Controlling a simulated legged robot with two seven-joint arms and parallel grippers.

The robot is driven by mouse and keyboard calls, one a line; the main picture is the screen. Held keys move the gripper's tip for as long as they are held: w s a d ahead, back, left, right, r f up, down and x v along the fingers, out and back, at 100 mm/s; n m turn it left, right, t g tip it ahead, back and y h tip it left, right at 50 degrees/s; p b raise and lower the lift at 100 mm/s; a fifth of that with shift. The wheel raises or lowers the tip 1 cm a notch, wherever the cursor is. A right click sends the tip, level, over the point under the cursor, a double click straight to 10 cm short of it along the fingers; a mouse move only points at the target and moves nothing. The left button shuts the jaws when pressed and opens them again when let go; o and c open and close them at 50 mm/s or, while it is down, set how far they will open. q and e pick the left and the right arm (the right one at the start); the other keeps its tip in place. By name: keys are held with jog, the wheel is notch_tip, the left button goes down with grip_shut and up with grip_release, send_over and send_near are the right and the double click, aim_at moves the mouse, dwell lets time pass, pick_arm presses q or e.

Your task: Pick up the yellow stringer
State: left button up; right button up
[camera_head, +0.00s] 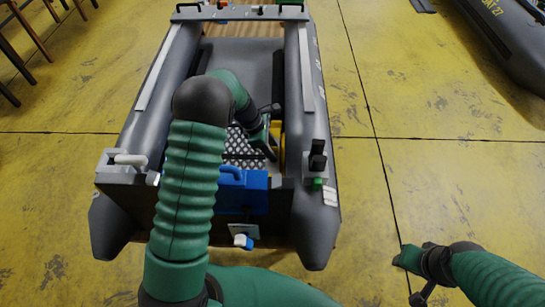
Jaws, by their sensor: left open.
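The yellow stringer (278,130) shows as a narrow yellow strip inside the grey inflatable boat (137,130), along the inner side of its right tube. My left arm reaches over the near end of the boat. My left gripper (266,138) is open, down inside the boat just left of the stringer, and partly covers it. Whether the fingers touch the stringer cannot be told. My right gripper (416,272) is at the lower right, over the bare floor and away from the boat. Its jaw opening is not clear.
A blue box (257,192) is at the boat's near end, beside metal tread plate. Grey brackets (117,160) flank this end on the tubes. Another boat (510,35) lies at the upper right. The yellow floor (440,170) to the right is mostly clear.

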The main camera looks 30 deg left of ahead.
aim_at(273, 148)
pick_arm(q)
jog(key=shift+d, duration=0.25)
jog(key=c, duration=0.4)
jog(key=shift+d, duration=0.1)
grip_shut()
jog(key=shift+a, duration=0.25)
notch_tip(273, 148, up, 10)
jog(key=p, duration=0.2)
jog(key=shift+d+f+p, duration=0.1)
jog(key=shift+f+p, duration=0.15)
jog(key=shift+p, duration=0.15)
jog(key=shift+r, duration=0.25)
